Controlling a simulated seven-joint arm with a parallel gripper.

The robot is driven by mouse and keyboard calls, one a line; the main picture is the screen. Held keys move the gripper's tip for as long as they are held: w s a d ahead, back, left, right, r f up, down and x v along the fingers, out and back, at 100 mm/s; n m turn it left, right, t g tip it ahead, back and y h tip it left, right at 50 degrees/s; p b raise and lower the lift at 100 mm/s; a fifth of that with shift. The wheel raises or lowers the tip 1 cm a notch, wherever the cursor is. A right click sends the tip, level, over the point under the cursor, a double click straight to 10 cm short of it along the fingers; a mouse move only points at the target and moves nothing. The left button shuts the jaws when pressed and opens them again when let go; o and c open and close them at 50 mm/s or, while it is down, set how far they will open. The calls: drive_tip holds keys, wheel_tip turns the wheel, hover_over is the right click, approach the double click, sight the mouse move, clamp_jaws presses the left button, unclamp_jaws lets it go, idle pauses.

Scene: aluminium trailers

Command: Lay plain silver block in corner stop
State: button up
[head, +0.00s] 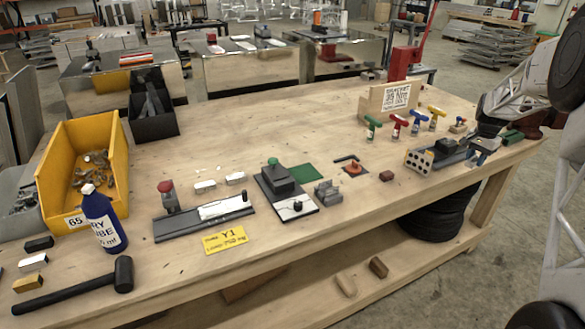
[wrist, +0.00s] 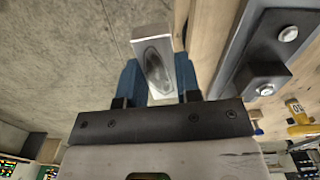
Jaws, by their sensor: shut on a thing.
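The plain silver block (wrist: 153,58) is a bright metal bar with a darker oval on its face. My gripper (wrist: 158,80) is shut on it, one blue finger on each side. In the wrist view the block shows against the floor, left of the table edge. A dark grey metal fixture (wrist: 235,58) with bolts lies to its right, apart from it. In the head view my gripper (head: 483,148) is at the table's right end, beside a dark fixture (head: 450,156). I cannot tell for sure whether this fixture is the corner stop. The block is hardly visible there.
A light block with holes (head: 418,161) stands just left of the dark fixture. Several coloured T-handles (head: 416,122) stand behind, before a wooden sign box (head: 375,104). A small brown block (head: 387,176) lies farther left. More fixtures and a yellow bin (head: 62,155) are left; the table's back middle is clear.

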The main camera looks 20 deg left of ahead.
wheel_tip(320, 180, up, 2)
drive_tip(key=shift+a, duration=0.15)
drive_tip(key=a+n, duration=0.8)
drive_tip(key=a, duration=3)
drive_tip(key=s+a+n, duration=0.2)
drive_tip(key=s+a, duration=0.2)
drive_tip(key=a, duration=0.8)
drive_tip(key=s+a+n, duration=0.3)
drive_tip(key=s+a, duration=0.2)
drive_tip(key=a, duration=0.7)
drive_tip(key=s+a+n, duration=0.3)
drive_tip(key=s+a, duration=0.2)
drive_tip(key=a, duration=0.7)
drive_tip(key=shift+s+f, duration=0.2)
drive_tip(key=shift+f, duration=0.15)
drive_tip(key=shift+f, duration=0.15)
drive_tip(key=shift+f, duration=3)
